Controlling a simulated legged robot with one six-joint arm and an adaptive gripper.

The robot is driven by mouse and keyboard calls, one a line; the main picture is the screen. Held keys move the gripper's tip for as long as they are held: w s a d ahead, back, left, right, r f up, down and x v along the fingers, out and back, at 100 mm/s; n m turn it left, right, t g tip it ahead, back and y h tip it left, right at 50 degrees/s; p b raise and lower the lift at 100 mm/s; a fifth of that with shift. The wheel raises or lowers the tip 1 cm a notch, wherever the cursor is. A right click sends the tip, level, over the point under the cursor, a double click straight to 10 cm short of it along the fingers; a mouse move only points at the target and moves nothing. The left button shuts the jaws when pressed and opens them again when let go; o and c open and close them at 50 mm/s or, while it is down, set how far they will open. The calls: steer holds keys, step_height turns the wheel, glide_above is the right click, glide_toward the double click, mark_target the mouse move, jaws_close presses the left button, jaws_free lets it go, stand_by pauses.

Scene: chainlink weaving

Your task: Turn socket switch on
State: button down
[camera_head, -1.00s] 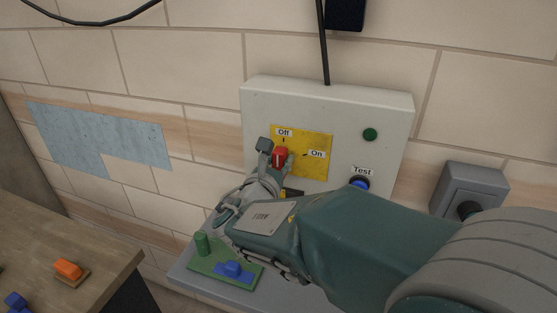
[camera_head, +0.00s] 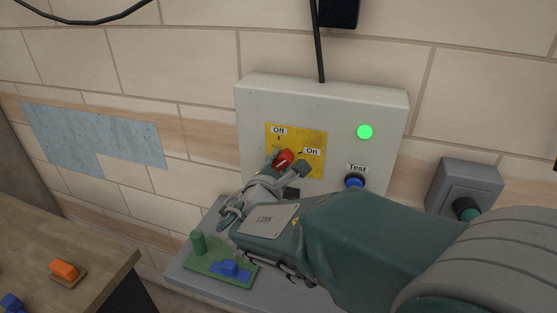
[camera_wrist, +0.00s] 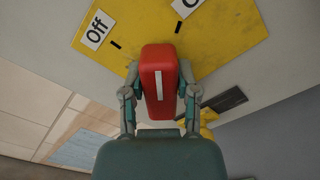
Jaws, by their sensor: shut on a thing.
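The red switch knob (camera_head: 285,159) sits on a yellow plate (camera_head: 312,138) with "Off" and "On" labels, on a pale panel box (camera_head: 385,110). In the head view the knob is turned toward the "On" mark. My gripper (camera_head: 287,164) is shut on the knob, one finger on each side. In the wrist view my gripper (camera_wrist: 161,95) holds the red knob (camera_wrist: 158,65), whose white line shows between the fingers. The round indicator lamp (camera_head: 365,132) on the panel is lit bright green.
A blue test button (camera_head: 355,182) is at the panel's lower right. A grey wall socket (camera_head: 468,188) is on the right. A green board (camera_head: 207,265) with blue and green pieces lies on a grey shelf below. A wooden table (camera_head: 100,262) with an orange piece is at left.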

steer(key=shift+d+f+m, duration=0.1)
steer(key=shift+f+m, duration=0.05)
steer(key=shift+m, duration=0.65)
steer(key=shift+d+f+m, duration=0.1)
steer(key=shift+m, duration=0.7)
steer(key=shift+c, duration=1.8)
jaws_free()
steer(key=shift+f, duration=0.1)
steer(key=shift+s+a, duration=0.1)
steer(key=v, duration=1.1)
steer(key=shift+s+a, duration=0.15)
steer(key=shift+s, duration=0.25)
